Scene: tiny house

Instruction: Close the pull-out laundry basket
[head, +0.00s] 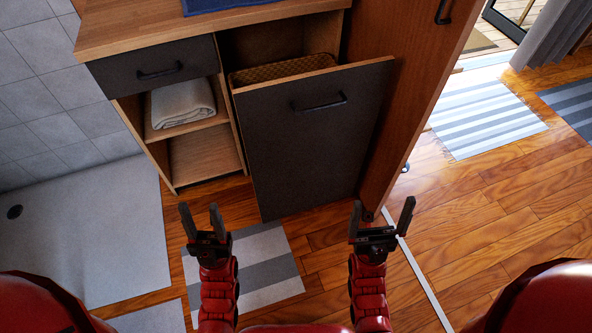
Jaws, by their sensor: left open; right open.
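The pull-out laundry basket (310,155) has a dark grey front with a black bar handle (319,103) near its top. Its front is tilted out from the wooden cabinet, and a woven edge (283,69) shows in the gap behind it. My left gripper (202,220) is open and empty, in front of and below the basket front, to its left. My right gripper (382,218) is open and empty, in front of and below the basket front, to its right. Neither gripper appears to touch the basket.
A closed drawer (155,66) and open shelves with a folded towel (181,103) are left of the basket. A wooden door or panel (412,90) stands close on its right. A striped mat (245,266) lies on the floor below. A shower tray (90,230) is at left.

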